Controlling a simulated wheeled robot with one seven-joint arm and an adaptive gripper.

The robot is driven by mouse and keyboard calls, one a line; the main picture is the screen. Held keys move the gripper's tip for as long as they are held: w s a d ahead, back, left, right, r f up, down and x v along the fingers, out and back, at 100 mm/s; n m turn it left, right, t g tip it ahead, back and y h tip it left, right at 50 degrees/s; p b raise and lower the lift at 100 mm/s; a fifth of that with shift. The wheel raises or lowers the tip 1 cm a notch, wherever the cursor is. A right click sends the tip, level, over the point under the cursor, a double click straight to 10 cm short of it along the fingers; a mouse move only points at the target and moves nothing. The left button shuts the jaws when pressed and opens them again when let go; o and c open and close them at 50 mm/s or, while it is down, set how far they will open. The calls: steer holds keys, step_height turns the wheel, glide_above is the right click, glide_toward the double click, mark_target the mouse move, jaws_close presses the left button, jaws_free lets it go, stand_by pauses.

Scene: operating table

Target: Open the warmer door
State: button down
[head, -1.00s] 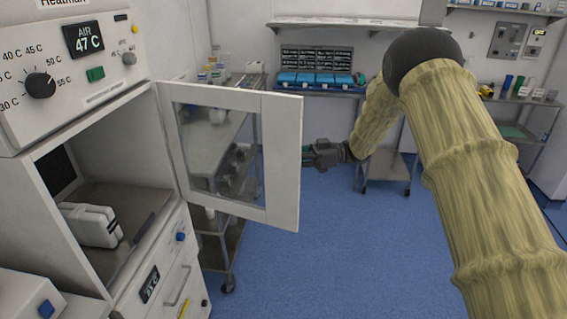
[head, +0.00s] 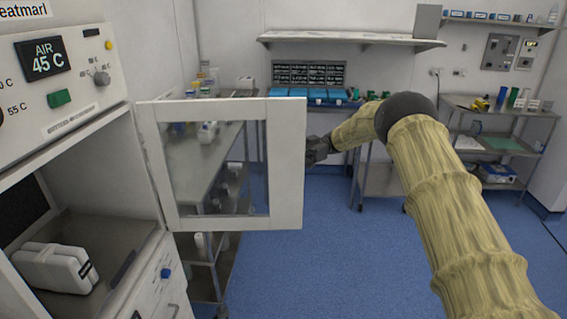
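The warmer (head: 72,62) stands at the left, its front panel reading AIR 45 C. Its white framed glass door (head: 287,165) is swung wide open and stands out from the right side of the cabinet. The compartment is exposed, and a white item (head: 55,268) lies inside on the metal shelf. My gripper (head: 312,150) is just right of the door's free edge, partly hidden behind it. Its fingers are too small and covered to judge, and I cannot tell whether it touches the door.
A metal trolley (head: 205,180) with bottles stands behind the door, partly seen through its glass. A shelf bench with blue bins (head: 318,95) is at the back wall. Another cart (head: 500,145) is at the right. The blue floor in the middle is clear.

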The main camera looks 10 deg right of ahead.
steer(key=shift+w+a+f, duration=0.1)
steer(key=shift+w, duration=0.15)
steer(key=c, duration=1.5)
jaws_free()
steer(key=shift+d, duration=0.2)
steer(key=shift+v, duration=3.65)
steer(key=shift+w, duration=0.1)
